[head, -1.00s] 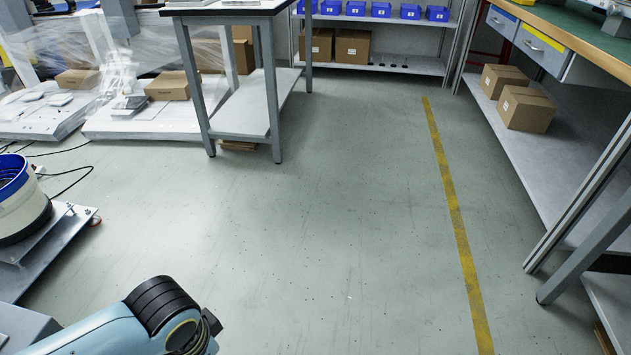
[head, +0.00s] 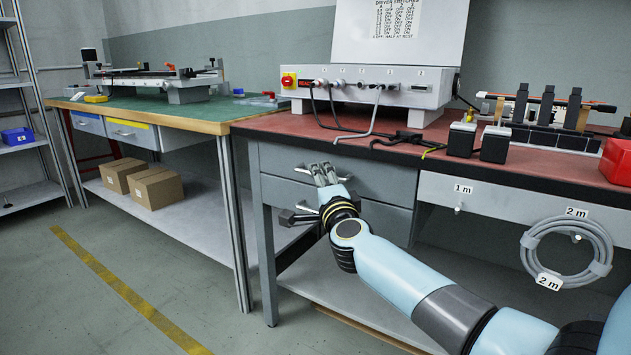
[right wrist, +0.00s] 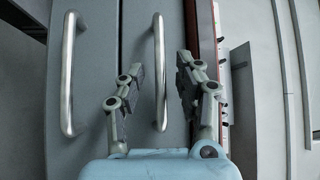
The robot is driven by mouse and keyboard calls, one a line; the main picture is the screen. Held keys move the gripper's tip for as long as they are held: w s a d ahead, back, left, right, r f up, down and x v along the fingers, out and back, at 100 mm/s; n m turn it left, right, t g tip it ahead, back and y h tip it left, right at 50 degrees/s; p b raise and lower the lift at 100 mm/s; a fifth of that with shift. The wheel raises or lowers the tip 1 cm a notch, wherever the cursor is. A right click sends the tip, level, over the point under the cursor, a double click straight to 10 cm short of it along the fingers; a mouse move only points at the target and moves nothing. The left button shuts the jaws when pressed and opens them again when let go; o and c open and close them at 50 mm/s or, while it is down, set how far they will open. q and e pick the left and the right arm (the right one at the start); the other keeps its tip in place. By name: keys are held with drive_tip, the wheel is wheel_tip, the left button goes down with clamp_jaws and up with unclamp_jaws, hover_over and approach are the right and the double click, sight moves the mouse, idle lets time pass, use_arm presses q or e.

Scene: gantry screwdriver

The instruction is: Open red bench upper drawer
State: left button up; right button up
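The red bench (head: 480,165) stands at centre right in the head view, with two grey drawers under its left end. The upper drawer (head: 385,180) looks shut, as does the lower drawer (head: 390,220). My right gripper (head: 323,173) is in front of the upper drawer, near its handle, which it partly hides. In the right wrist view, the upper drawer's handle (right wrist: 160,75) shows between the spread fingers of this gripper (right wrist: 161,68). I cannot tell whether the fingertips reach around it. The lower drawer's handle (right wrist: 68,75) is left of them. My left gripper is out of view.
A green bench (head: 160,110) adjoins on the left, with cardboard boxes (head: 155,190) on its shelf. The red benchtop holds a control box (head: 370,90), cables and a red bin (head: 616,160). A coiled hose (head: 570,250) hangs at right. Floor at left is free.

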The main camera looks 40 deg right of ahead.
drive_tip(key=shift+x, duration=1.05)
drive_tip(key=shift+c, duration=0.2)
clamp_jaws()
drive_tip(key=shift+f, duration=0.1)
